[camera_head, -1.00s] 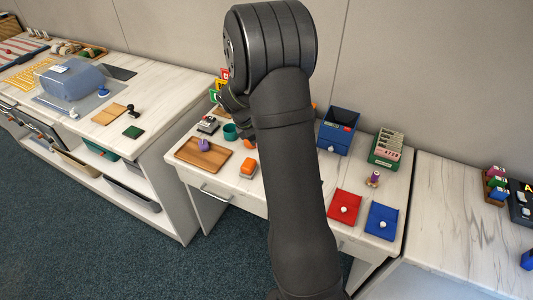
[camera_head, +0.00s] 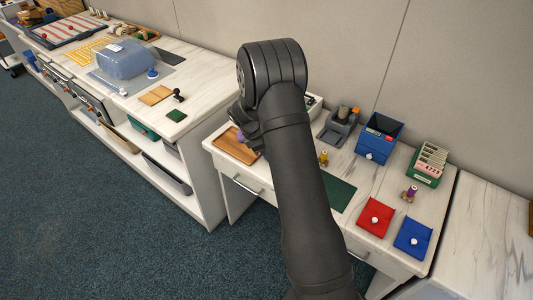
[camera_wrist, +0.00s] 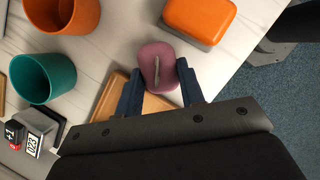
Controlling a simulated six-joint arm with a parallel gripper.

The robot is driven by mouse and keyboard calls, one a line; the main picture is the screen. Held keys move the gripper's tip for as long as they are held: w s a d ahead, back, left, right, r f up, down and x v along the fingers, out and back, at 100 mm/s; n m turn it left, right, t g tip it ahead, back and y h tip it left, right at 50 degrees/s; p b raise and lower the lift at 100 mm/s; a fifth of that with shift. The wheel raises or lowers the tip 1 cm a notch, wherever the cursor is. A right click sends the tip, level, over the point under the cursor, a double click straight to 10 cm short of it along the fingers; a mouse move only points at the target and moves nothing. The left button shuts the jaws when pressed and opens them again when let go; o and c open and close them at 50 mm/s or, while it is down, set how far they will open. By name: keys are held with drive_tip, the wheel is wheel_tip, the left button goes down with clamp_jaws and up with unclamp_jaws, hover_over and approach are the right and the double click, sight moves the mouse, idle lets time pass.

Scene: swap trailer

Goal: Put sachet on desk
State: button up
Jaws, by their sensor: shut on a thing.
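A purple, rounded, pouch-like piece, which I take to be the sachet, shows in the wrist view (camera_wrist: 155,68) with a thin grey strip on it. My gripper (camera_wrist: 158,88) is shut on it. In the head view a bit of the purple sachet (camera_head: 240,136) shows beside my gripper (camera_head: 246,130), over the wooden tray (camera_head: 226,149). The tray also shows under the fingers in the wrist view (camera_wrist: 112,97). I cannot tell whether the sachet touches the tray. The white marbled desk (camera_head: 338,158) stretches to the right, partly hidden by my arm.
In the wrist view, a teal cup (camera_wrist: 45,78), an orange cup (camera_wrist: 62,14) and an orange box (camera_wrist: 198,20) stand close by. A dark green mat (camera_head: 337,192) is bare.

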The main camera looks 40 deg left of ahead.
drive_tip(key=shift+f, duration=0.45)
drive_tip(key=shift+f, duration=0.15)
drive_tip(key=o, duration=0.7)
drive_tip(key=shift+c, duration=0.2)
drive_tip(key=v, duration=1.2)
